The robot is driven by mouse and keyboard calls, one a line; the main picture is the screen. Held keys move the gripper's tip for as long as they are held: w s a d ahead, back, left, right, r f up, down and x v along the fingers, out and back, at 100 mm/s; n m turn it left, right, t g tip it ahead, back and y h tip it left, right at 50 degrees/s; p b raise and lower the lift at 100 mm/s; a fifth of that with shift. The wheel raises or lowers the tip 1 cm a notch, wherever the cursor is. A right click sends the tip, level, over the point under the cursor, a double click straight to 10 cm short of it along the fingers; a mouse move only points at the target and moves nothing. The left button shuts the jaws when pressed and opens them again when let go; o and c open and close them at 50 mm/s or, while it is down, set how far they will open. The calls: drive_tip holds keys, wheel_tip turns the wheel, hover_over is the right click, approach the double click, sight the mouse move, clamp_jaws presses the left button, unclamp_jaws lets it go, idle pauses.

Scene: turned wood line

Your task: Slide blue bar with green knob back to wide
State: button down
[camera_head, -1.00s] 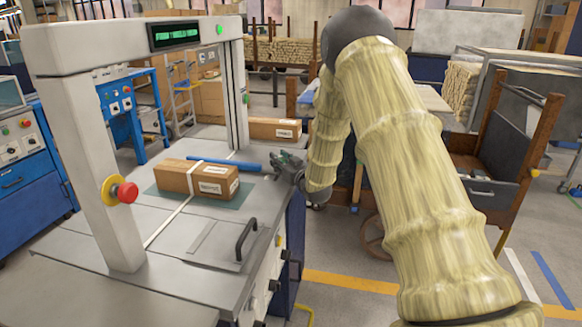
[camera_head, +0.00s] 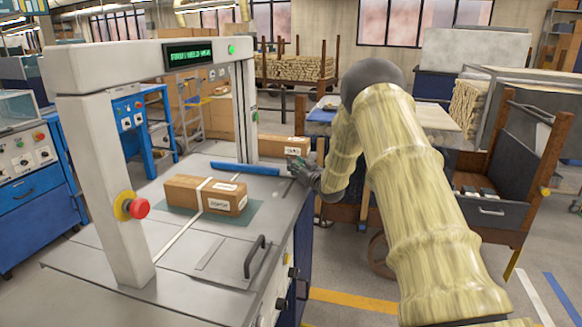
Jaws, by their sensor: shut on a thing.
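The blue bar (camera_head: 240,168) lies across the grey machine table (camera_head: 185,262), behind the cardboard box (camera_head: 207,196), with a strip of bare table between them. A white strap runs over the box, which sits on a green-grey patch. My gripper (camera_head: 296,160) is at the bar's right end, by the table's right edge, and is shut on the bar's knob. Only a small greenish part shows there, and my fingers hide most of the knob.
A white arch with a display (camera_head: 189,54) spans the table. A red stop button (camera_head: 138,208) is on its left post. A black handle (camera_head: 254,256) stands at the front right. A second carton (camera_head: 284,147) is behind the bar.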

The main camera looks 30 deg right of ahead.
drive_tip(key=shift+d+r, duration=0.25)
drive_tip(key=c, duration=1.5)
unclamp_jaws()
drive_tip(key=o, duration=0.4)
drive_tip(key=shift+w+d+f, duration=0.15)
drive_tip(key=shift+f, duration=0.05)
drive_tip(key=shift+a, duration=0.25)
drive_tip(key=shift+s, duration=0.6)
drive_tip(key=s, duration=1)
drive_tip(key=shift+s+a, duration=0.4)
drive_tip(key=shift+a, duration=0.1)
